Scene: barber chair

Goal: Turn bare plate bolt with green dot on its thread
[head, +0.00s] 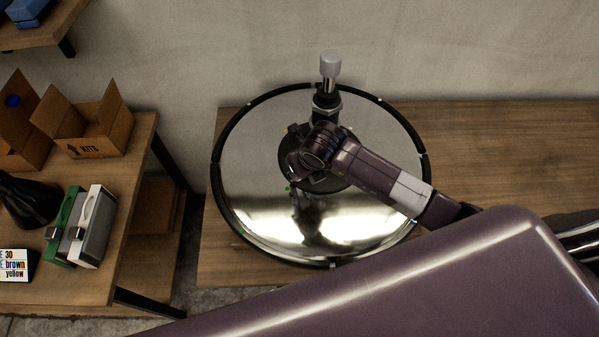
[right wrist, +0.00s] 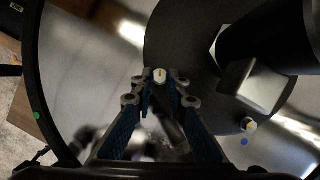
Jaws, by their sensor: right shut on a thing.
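A round, shiny metal plate (head: 250,190) with a black rim lies on the wooden table, a dark hub and column at its middle. My right arm reaches in from the right over the hub. In the right wrist view my right gripper (right wrist: 160,82) is shut on a pale bolt (right wrist: 160,75) with a yellow mark on its head, at the edge of the dark hub disc. Any dot beside this bolt is hidden by the fingers. Another bolt (right wrist: 250,124) stands to the right, with a blue dot (right wrist: 244,142) beside it. My left gripper is not in view.
The black column (head: 327,100) with a grey cap (head: 330,64) rises behind my wrist. A green dot (right wrist: 37,116) marks the plate rim. A side table at left holds open cardboard boxes (head: 95,125) and green and grey devices (head: 93,225). The wooden table (head: 510,140) is clear at right.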

